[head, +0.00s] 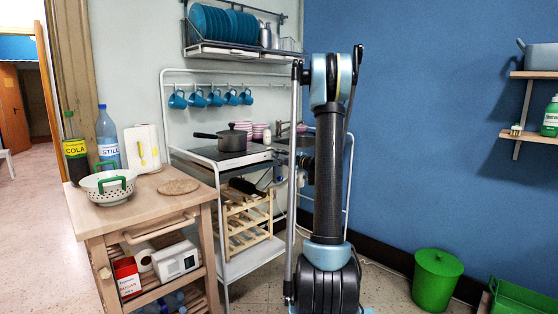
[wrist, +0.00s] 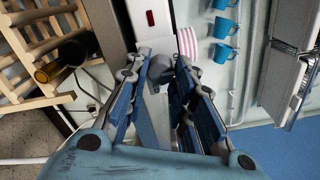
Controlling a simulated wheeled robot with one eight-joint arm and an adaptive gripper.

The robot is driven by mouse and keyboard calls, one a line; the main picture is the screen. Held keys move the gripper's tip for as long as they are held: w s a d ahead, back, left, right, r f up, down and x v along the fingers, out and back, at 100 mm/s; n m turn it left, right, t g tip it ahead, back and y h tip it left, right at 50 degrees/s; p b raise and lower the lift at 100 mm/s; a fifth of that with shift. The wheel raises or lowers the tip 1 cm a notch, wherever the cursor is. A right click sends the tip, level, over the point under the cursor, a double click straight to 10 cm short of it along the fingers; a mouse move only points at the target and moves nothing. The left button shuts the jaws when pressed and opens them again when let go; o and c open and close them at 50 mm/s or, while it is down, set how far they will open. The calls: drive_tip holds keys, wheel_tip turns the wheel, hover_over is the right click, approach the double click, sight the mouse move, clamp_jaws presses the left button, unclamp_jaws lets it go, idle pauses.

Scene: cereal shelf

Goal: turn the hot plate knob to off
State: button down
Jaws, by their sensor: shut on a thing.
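The hot plate (head: 252,153) is a dark cooking surface on the white kitchen stand, with a grey lidded pot (head: 232,140) on it. In the wrist view a pale panel (wrist: 152,32) with a small red mark shows above my fingers. A dark grey knob (wrist: 159,68) sits between the fingertips of my gripper (wrist: 165,73), which is shut on it. The fingers partly cover the knob, and its pointer and setting cannot be read.
A wooden trolley (head: 150,207) stands left of the kitchen stand, with bottles and a colander on top. Blue mugs (head: 211,98) hang above the hot plate, below a dish rack (head: 235,52). A wooden bottle rack (head: 247,222) stands underneath. A green bin (head: 436,280) is at the right.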

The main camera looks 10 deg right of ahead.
drive_tip(key=shift+s+a+f, duration=0.1)
drive_tip(key=shift+s+a, duration=0.05)
drive_tip(key=c, duration=1.3)
unclamp_jaws()
drive_tip(key=shift+c, duration=0.2)
drive_tip(key=v, duration=1.2)
